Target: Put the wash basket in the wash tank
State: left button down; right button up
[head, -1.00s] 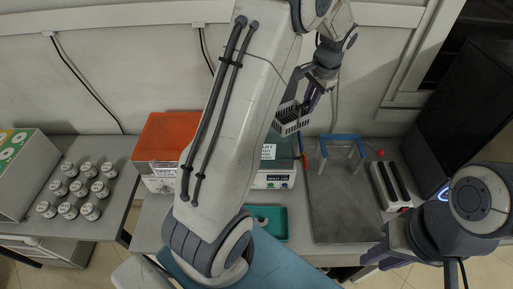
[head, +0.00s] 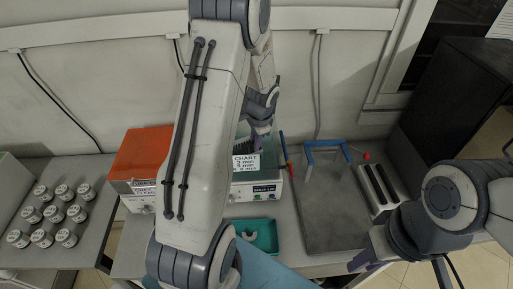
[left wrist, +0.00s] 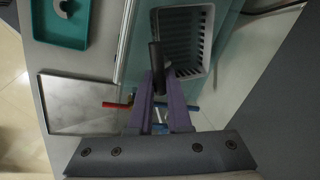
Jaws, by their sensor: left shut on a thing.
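The wash basket (left wrist: 187,32), pale grey with slotted walls, shows in the left wrist view beyond my left gripper (left wrist: 160,88). That gripper is shut on the basket's dark handle (left wrist: 155,55). The wash tank (left wrist: 130,40) has teal see-through walls around or below the basket; I cannot tell how deep the basket is.
An orange-lidded unit (head: 143,150) stands left of the tank. A teal tray (head: 258,236) lies in front of it. A grey board (head: 335,215) with a blue frame (head: 325,148) is to the right, beside a black-slotted block (head: 378,188). Several white jars (head: 52,212) stand far left.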

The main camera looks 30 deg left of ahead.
pick_arm(q)
jog(key=x, duration=0.2)
jog(key=shift+d+f, duration=0.2)
jog(key=shift+f, duration=0.1)
jog(key=c, duration=1.1)
grip_release()
jog(key=shift+c, duration=0.2)
jog(key=b+v, duration=0.1)
jog(key=v, duration=1.1)
jog(key=s+d+r+h, duration=0.15)
jog(key=s+d, duration=0.25)
jog(key=d, duration=0.4)
jog(key=s+d+r, duration=0.2)
jog(key=s+d, duration=0.2)
jog(key=d, duration=0.5)
jog(key=s+d, duration=0.4)
jog(key=s, duration=0.4)
jog(key=s+d+r+m+g+h, duration=0.1)
jog(key=s+d, duration=0.4)
jog(key=s, duration=0.3)
jog(key=shift+s+d, duration=0.2)
jog(key=shift+s, duration=0.05)
jog(key=shift+f+h, duration=0.1)
jog(key=shift+h, duration=0.15)
